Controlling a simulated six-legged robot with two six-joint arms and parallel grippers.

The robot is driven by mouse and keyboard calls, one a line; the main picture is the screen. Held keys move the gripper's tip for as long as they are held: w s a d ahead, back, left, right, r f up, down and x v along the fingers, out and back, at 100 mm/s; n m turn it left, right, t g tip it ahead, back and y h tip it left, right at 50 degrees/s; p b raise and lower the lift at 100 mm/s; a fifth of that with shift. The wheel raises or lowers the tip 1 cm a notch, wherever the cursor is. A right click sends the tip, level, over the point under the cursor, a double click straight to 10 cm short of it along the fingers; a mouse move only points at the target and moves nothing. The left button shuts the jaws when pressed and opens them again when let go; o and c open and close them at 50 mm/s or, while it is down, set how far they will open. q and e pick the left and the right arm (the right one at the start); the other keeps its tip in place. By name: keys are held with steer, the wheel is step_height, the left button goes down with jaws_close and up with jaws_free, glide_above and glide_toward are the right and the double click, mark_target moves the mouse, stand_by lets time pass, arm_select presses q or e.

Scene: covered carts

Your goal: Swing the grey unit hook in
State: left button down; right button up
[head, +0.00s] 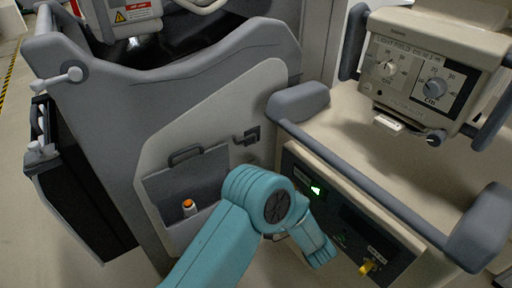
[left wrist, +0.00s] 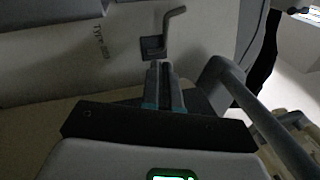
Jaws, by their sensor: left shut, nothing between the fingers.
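The grey hook (head: 246,136) is on the beige side panel of the grey cart unit in the head view, right of the pocket. In the left wrist view the hook (left wrist: 171,30) rises from a dark square plate and its end bends to the right. My left gripper (left wrist: 165,68) is shut and empty, with its fingertips just below the hook's plate in that view; I cannot tell whether they touch it. In the head view my teal left arm comes in from below, and the fingers are hidden. My right gripper is not in view.
A grey pocket (head: 185,185) holds an orange-capped bottle (head: 189,207). A grey rail (head: 365,180) runs along the beige cart at right, above a dark control panel (head: 345,215) with a yellow knob (head: 368,266). A device with dials (head: 425,75) stands above.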

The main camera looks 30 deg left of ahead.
arm_select(q)
steer(key=d, duration=0.1)
steer(key=b, duration=0.4)
glide_toward(245, 140)
steer(key=w+a, duration=0.2)
steer(key=a, duration=0.3)
steer(key=a+r, duration=0.1)
steer(key=shift+s, duration=0.35)
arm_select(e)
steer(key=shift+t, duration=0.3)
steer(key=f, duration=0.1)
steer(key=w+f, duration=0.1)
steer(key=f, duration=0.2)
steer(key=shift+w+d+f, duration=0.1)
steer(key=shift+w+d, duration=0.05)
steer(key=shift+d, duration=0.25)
